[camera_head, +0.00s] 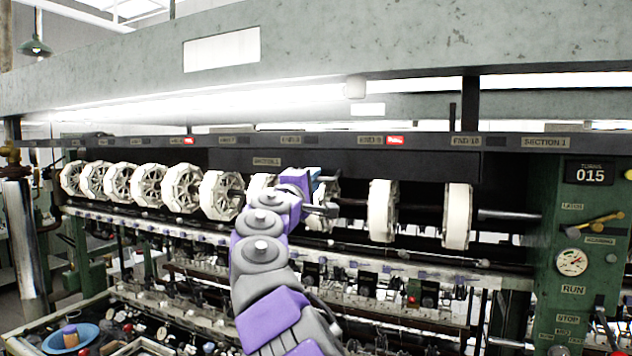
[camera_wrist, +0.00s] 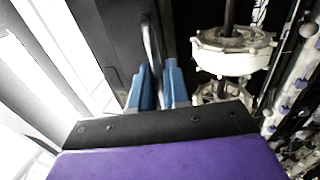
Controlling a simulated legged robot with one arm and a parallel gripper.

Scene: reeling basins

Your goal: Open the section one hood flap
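The section one hood flap (camera_head: 350,160) is a long dark panel behind and above the white reels, with a small "SECTION 1" plate on it. It hangs upright under the label rail. My gripper (camera_head: 318,190) is in front of the flap's lower part, among the reels. In the wrist view the dark flap (camera_wrist: 108,40) fills the upper middle, with a slim grey bar handle (camera_wrist: 152,45) on it. The blue fingers of my gripper (camera_wrist: 157,75) lie on either side of the handle's near end. Whether they press on it is unclear.
White reels (camera_head: 382,210) on a shaft stand close to my gripper; one also shows in the wrist view (camera_wrist: 232,50). A green control post (camera_head: 578,240) with gauge and levers stands at right. A thread rail (camera_head: 400,268) runs below. A bright lamp (camera_head: 215,103) runs above.

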